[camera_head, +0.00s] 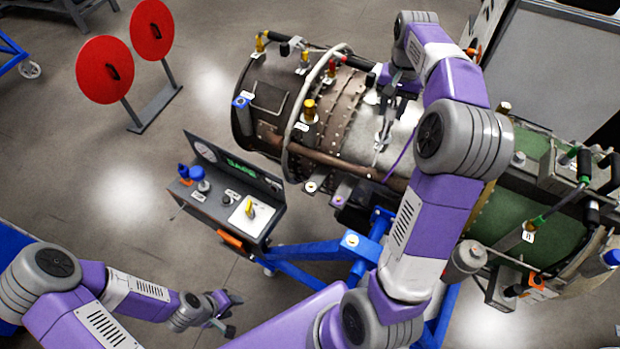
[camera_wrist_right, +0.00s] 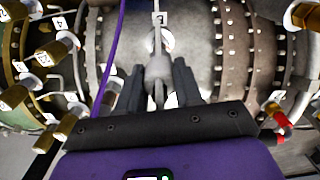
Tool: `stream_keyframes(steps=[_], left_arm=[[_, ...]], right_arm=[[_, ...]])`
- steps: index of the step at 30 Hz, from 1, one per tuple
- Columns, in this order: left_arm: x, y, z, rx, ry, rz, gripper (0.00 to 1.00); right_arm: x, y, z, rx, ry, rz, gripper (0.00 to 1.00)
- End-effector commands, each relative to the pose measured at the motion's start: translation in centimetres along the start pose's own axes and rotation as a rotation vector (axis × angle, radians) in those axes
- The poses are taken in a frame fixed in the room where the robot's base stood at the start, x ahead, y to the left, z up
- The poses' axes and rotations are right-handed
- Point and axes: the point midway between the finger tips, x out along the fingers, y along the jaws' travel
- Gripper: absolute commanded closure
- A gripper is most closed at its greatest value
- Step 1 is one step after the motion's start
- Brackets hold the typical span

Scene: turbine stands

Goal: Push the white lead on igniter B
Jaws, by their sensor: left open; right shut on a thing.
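My right gripper (camera_head: 388,100) is over the bright middle section of the turbine engine (camera_head: 345,118). In the right wrist view, the right gripper (camera_wrist_right: 159,82) has its two dark fingers on either side of a pale grey-white plug (camera_wrist_right: 158,68), apparently the white lead's end, and is shut on it. The lead (camera_wrist_right: 155,30) runs up from the plug past a small white tag (camera_wrist_right: 160,18), whose mark I cannot read surely. Whether the plug is seated is hidden. My left gripper (camera_head: 226,310) is open and empty, low over the floor, away from the engine.
A purple cable (camera_wrist_right: 112,50) runs beside the right gripper. Several brass fittings (camera_wrist_right: 45,55) and a red-tipped one (camera_wrist_right: 280,118) stand around it. A grey control box (camera_head: 232,190) sits beside the blue stand (camera_head: 310,252). Two red discs (camera_head: 104,70) stand on the floor at the back left.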

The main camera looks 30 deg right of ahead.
Motion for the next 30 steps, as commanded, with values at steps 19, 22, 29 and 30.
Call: stream_keyframes(steps=[19, 22, 29, 30], left_arm=[[0.0, 0.0, 0.0, 0.0, 0.0, 0.0, 0.57], [0.0, 0.0, 0.0, 0.0, 0.0, 0.0, 0.57], [-0.41, 0.15, 0.02, 0.0, 0.0, 0.0, 0.57], [-0.72, 0.27, 0.04, 0.0, 0.0, 0.0, 0.57]], right_arm=[[0.06, 0.01, 0.01, 0.0, -0.001, 0.0, 0.27], [0.06, 0.01, 0.01, 0.0, -0.001, 0.0, 0.27], [-0.38, 0.0, 0.01, 0.0, -0.001, 0.0, 0.27], [-0.71, 0.0, 0.01, 0.0, 0.0, 0.0, 0.27]])
